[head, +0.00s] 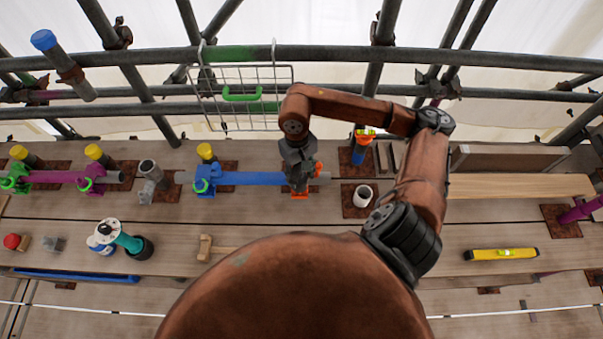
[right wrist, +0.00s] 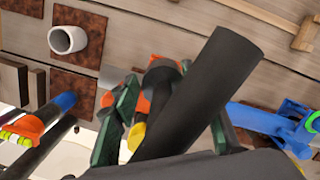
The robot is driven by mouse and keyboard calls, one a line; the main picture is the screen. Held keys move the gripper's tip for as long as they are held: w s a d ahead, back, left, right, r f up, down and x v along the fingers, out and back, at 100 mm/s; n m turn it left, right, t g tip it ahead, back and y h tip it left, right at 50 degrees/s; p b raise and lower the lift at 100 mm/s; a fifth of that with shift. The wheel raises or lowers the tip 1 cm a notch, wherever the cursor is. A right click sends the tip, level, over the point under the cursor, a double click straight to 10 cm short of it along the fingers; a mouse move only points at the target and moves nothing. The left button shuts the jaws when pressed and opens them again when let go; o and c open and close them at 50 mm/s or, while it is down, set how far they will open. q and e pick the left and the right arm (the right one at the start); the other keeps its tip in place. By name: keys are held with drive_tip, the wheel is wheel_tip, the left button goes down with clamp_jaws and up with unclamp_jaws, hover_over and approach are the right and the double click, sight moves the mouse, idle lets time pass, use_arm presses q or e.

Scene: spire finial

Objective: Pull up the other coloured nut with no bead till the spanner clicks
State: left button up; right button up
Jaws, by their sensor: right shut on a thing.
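My right gripper (head: 299,178) is over the right end of the blue tube (head: 250,178), at an orange coupler (head: 300,194). In the right wrist view its green-edged fingers are shut on a dark cylindrical handle (right wrist: 205,90), which looks like the spanner's. The handle and fingers hide most of the orange coupler (right wrist: 143,100) and its nut, so I cannot tell how the spanner sits on it. A blue coupler (head: 203,186) with a green nut (head: 201,187) is at the tube's left end. It also shows in the right wrist view (right wrist: 293,110). My left gripper is not in view.
A white cup-like ring (head: 362,195) stands right of my gripper, near an upright blue-ended tube (head: 358,154) with an orange coupler. A wire basket (head: 240,98) hangs behind. A yellow level (head: 501,254) lies at right.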

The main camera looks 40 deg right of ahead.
sight(300, 164)
drive_tip(key=shift+a+r+m+p, duration=0.1)
drive_tip(key=shift+m+p, duration=0.3)
drive_tip(key=shift+p, duration=0.15)
drive_tip(key=shift+f+m+b, duration=0.2)
drive_tip(key=shift+m+b, duration=0.4)
drive_tip(key=shift+m, duration=0.1)
drive_tip(key=shift+w+a+r+m+y+b, duration=0.1)
drive_tip(key=shift+m+y+b, duration=0.1)
drive_tip(key=shift+m, duration=0.35)
drive_tip(key=shift+a+m+y+b, duration=0.1)
drive_tip(key=shift+m+b, duration=0.1)
drive_tip(key=shift+m, duration=0.35)
drive_tip(key=shift+r+p, duration=1.15)
drive_tip(key=shift+r, duration=2.65)
